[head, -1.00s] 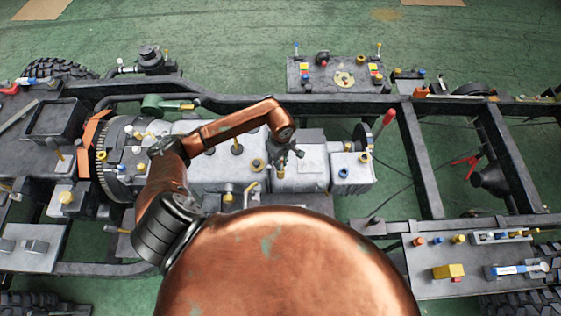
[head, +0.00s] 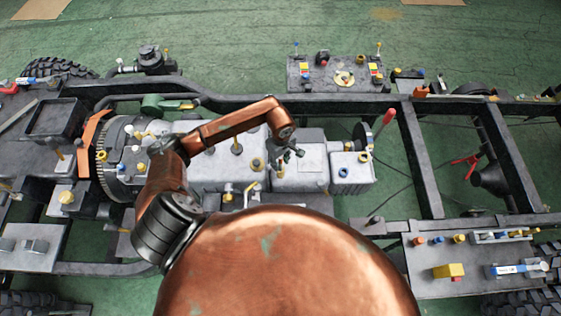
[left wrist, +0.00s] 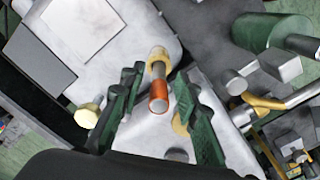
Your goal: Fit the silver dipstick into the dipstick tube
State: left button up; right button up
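My left gripper (head: 290,155) is over the pale grey engine block (head: 220,165). In the left wrist view its two green fingers (left wrist: 155,90) are apart. Between them is a short upright-looking piece with a yellow collar (left wrist: 157,54), a silver shaft (left wrist: 158,70) and an orange end (left wrist: 158,98). Gaps show between this piece and both fingers. I cannot tell whether it belongs to the dipstick or the tube. A yellow ring with a dark centre (head: 257,164) stands on the block just left of the gripper. My right gripper is not in view.
Silver rods with yellow fittings (left wrist: 285,103) lie right of the fingers in the left wrist view, near a green cylinder (left wrist: 272,32). A red-handled lever (head: 388,117) stands right of the engine. Dark frame rails (head: 330,105) run behind. My copper body hides the near side.

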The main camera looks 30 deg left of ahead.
pick_arm(q)
notch_tip(320, 180, up, 11)
jog(key=shift+w+f+b, duration=0.1)
jog(key=shift+b, duration=1.1)
jog(key=shift+r, duration=0.55)
